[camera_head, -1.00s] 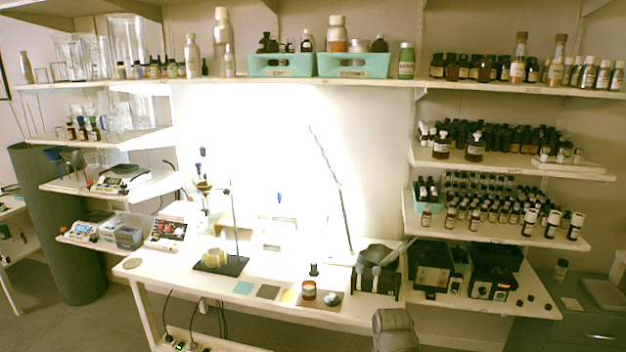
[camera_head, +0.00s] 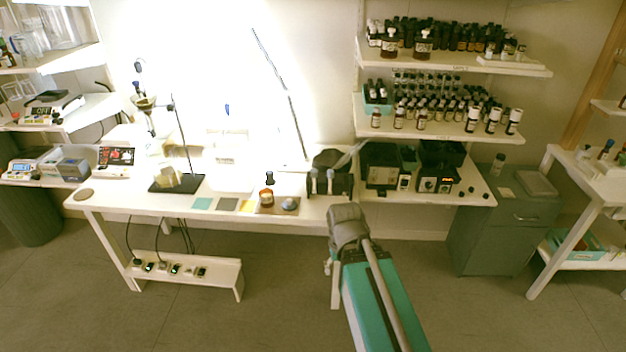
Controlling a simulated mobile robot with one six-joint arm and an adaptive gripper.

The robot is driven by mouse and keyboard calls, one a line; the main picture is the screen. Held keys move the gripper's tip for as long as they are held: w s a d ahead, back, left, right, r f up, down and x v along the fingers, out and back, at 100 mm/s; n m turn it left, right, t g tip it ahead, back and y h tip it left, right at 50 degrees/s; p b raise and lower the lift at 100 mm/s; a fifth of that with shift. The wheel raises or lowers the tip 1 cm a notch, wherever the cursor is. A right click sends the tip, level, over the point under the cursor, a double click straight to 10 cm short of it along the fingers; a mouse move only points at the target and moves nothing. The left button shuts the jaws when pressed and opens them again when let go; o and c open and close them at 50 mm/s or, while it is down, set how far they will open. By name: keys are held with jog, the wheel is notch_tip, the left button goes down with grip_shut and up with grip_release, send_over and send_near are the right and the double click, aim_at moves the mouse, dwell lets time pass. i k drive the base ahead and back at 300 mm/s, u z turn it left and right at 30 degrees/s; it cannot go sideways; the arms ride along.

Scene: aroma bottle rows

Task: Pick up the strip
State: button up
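I cannot make out for sure which thing is the strip; nothing in view is clearly one at this size. On the white workbench (camera_head: 290,211), a row of small flat items lies along the front edge: a teal square (camera_head: 202,203), a grey-brown square (camera_head: 227,204) and a small yellow piece (camera_head: 247,206). Beside them is a brown tray (camera_head: 267,210) with an amber jar (camera_head: 266,197). My arm rises from the bottom, its grey joint in front of the bench. My gripper's fingers do not show.
A black stand base (camera_head: 160,186) is on the bench's left, a black holder (camera_head: 343,186) on its right. Bottle shelves (camera_head: 455,131) hang at the back right. A green-grey cabinet (camera_head: 480,237) stands right of the bench. A low white shelf (camera_head: 219,275) is underneath. The front floor is clear.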

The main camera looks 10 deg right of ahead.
aim_at(330, 173)
jog(key=k, duration=1.35)
jog(key=z, duration=0.5)
jog(key=i, duration=2.1)
jog(key=u, duration=0.65)
